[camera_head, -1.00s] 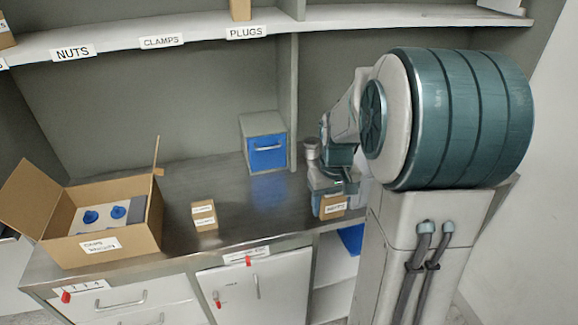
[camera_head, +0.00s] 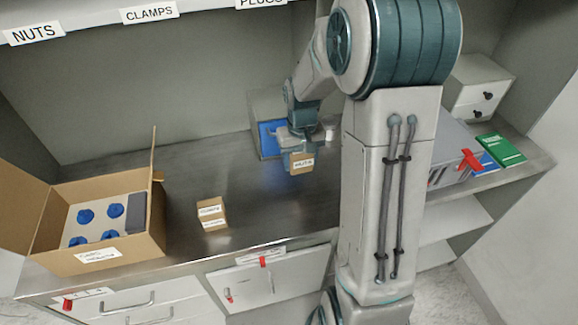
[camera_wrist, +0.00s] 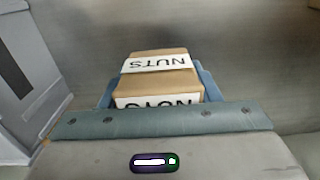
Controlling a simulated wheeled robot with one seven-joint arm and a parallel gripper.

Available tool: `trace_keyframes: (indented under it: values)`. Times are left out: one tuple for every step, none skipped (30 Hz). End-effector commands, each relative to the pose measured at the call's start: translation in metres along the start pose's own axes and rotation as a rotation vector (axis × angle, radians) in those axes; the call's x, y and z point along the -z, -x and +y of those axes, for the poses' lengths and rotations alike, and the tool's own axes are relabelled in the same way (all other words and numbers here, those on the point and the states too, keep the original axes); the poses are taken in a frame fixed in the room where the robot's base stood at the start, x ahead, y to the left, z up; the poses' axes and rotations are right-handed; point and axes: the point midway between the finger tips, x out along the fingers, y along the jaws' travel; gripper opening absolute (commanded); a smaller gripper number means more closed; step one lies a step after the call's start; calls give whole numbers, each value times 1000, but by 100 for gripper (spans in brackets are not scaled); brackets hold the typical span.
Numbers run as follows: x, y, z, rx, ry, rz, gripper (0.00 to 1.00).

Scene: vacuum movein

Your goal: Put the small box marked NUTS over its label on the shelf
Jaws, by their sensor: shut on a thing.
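The small brown box marked NUTS (camera_head: 302,163) is held in my gripper (camera_head: 299,155), which is shut on it above the metal counter. In the wrist view the NUTS box (camera_wrist: 160,83) sits between the blue fingers, with white labels on two of its faces. The NUTS label (camera_head: 33,33) is on the shelf edge at the upper left, with the CLAMPS label (camera_head: 149,12) to its right. My gripper is to the right of the NUTS label and well below it. The shelf surface above the labels is mostly out of view.
An open carton (camera_head: 105,257) with blue knobs inside stands at the left of the counter. A small labelled box (camera_head: 211,213) stands near the middle. A grey-and-blue drawer unit (camera_head: 268,135) is just behind my gripper. A green book (camera_head: 501,150) lies at the right.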

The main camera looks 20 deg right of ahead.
Motion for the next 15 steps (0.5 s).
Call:
trace_keyframes:
  values:
    - [6, -5, -8, 0, 3, -2, 28]
    - [10, -8, -13, 0, 3, -3, 28]
    - [13, -12, -17, 0, 1, -1, 28]
    - [16, -14, -20, 0, 1, -1, 28]
    - [18, -16, -22, -1, 1, -1, 28]
    - [20, -18, -25, -1, -1, 0, 28]
    - [22, -20, -27, -1, -2, 0, 28]
    - [22, -21, -28, -1, -2, 0, 28]
    - [23, -22, -29, -1, -3, 0, 28]
    - [24, -24, -29, -1, -3, 0, 28]
    - [24, -26, -29, -1, -4, 0, 28]
    - [24, -30, -29, -1, -5, -1, 28]
    - [23, -34, -29, 0, -5, -3, 28]
    - [23, -39, -29, 0, -5, -3, 28]
    - [23, -44, -29, 0, -5, -4, 28]
